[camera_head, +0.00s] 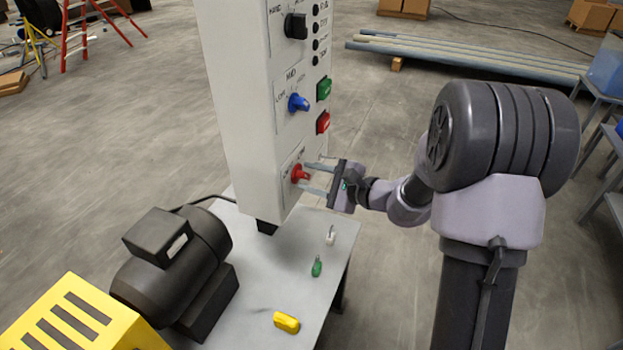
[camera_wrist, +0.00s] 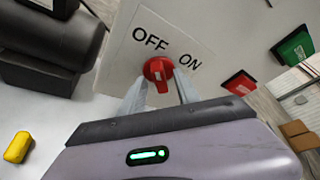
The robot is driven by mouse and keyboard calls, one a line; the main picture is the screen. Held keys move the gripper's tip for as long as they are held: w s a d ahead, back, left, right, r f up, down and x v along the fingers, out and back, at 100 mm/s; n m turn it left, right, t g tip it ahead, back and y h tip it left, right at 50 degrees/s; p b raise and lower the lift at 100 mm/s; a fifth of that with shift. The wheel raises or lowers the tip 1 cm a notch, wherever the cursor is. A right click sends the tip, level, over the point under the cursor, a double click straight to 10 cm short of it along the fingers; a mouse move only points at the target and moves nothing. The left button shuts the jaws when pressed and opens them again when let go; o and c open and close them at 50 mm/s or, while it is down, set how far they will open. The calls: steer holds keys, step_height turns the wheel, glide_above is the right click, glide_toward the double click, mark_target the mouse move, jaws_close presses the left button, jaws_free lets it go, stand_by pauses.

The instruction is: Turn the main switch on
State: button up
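The main switch is a red rotary knob (camera_head: 299,173) low on the front of the white control box. It also shows in the wrist view (camera_wrist: 158,69), on a white plate (camera_wrist: 118,62) marked OFF at upper left and ON at right. The knob's grip bar runs nearly up and down in that view; I cannot tell which label it points to. My gripper (camera_head: 308,179) faces the knob. In the wrist view its fingers (camera_wrist: 160,82) stand one on each side of the knob, apart, with a gap visible beside the grip bar.
Above on the white control box (camera_head: 240,110) are a blue knob (camera_head: 298,103), a black knob (camera_head: 295,26), a green button (camera_head: 324,89) and a red button (camera_head: 323,123). A motor (camera_head: 172,262) and small loose parts sit on the table (camera_head: 262,285) below.

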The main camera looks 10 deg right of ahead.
jaws_close()
steer(key=shift+r+p, duration=0.15)
steer(key=shift+p, duration=0.2)
steer(key=m+p, duration=0.1)
steer(key=p, duration=0.1)
steer(key=m+g+p, duration=0.1)
steer(key=p, duration=0.1)
steer(key=shift+d+r, duration=0.1)
steer(key=shift+r, duration=0.15)
steer(key=m+g+p, duration=0.1)
steer(key=p, duration=0.2)
steer(key=m+g+y+p, duration=0.1)
steer(key=m+p, duration=0.1)
steer(key=p, duration=0.1)
steer(key=shift+w+d, duration=0.1)
steer(key=shift+w, duration=0.05)
steer(key=m+g+y+p, duration=0.1)
steer(key=p, duration=0.1)
steer(key=m+g+y+p, duration=0.1)
steer(key=m+p, duration=0.1)
steer(key=shift+w+d+f+m, duration=0.15)
steer(key=shift+w+f+m, duration=0.05)
steer(key=shift+m, duration=0.1)
steer(key=shift+w+f+m+g+y+p, duration=0.15)
steer(key=shift+m+g+y, duration=0.3)
steer(key=shift+m, duration=0.45)
steer(key=shift+s+f+m+g+y+p, duration=0.15)
steer(key=shift+m+g+y, duration=0.25)
steer(key=shift+m, duration=0.5)
steer(key=shift+w+r, duration=0.1)
